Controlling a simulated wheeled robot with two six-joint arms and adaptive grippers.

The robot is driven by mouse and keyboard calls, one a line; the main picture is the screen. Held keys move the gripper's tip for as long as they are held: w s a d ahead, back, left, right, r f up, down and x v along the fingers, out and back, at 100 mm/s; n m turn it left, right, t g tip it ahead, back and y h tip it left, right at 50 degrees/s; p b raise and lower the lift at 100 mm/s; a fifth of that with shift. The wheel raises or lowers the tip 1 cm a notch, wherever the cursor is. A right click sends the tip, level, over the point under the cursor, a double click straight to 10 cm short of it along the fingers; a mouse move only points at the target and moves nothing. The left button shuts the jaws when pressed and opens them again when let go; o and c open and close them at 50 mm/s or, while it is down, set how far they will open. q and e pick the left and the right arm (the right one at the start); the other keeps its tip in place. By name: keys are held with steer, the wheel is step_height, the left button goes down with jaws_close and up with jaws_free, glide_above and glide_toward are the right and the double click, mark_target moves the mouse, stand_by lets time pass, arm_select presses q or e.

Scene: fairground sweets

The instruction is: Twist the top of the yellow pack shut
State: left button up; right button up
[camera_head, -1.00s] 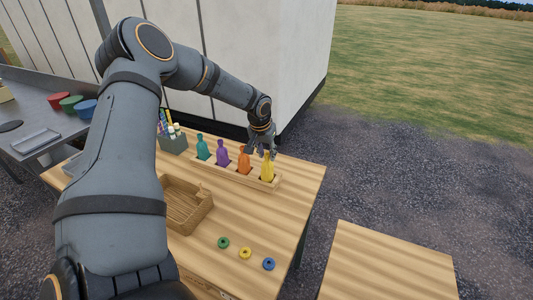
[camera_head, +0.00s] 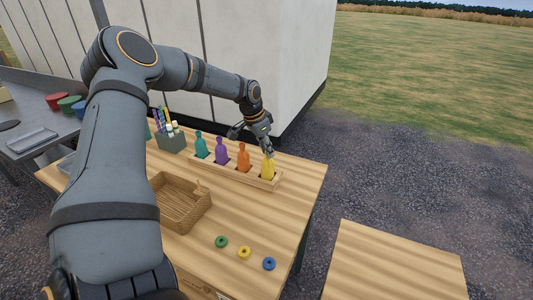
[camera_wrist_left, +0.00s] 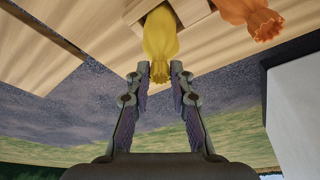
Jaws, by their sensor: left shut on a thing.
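The yellow pack (camera_head: 267,171) stands upright at the right end of a wooden rack (camera_head: 253,182). It has a wider body and a narrow, gathered top. My left gripper (camera_head: 267,151) is at the top of the pack from above. In the left wrist view, the yellow pack (camera_wrist_left: 160,32) has its ruffled top between the two fingertips of my left gripper (camera_wrist_left: 160,69), which is shut on it. My right gripper is not in view.
Orange (camera_head: 243,158), purple (camera_head: 222,152) and teal (camera_head: 201,146) packs stand in the same rack. A wicker basket (camera_head: 183,226), a grey holder (camera_head: 171,143) and green (camera_head: 221,242), yellow (camera_head: 244,252) and blue (camera_head: 269,264) rings are on the table. The table's right edge is close.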

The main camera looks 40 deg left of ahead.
arm_select(q)
steer(key=shift+f+m+h+b, duration=0.25)
steer(key=shift+m+b, duration=0.45)
steer(key=shift+m, duration=0.5)
steer(key=shift+r+m+h, duration=0.15)
steer(key=shift+m+h, duration=0.1)
steer(key=shift+m, duration=0.45)
steer(key=o, duration=0.7)
steer(key=shift+r, duration=0.1)
steer(key=shift+r, duration=0.2)
step_height(320, 180, up, 5)
steer(key=p, duration=0.3)
steer(key=shift+f, duration=0.15)
steer(key=shift+f, duration=0.1)
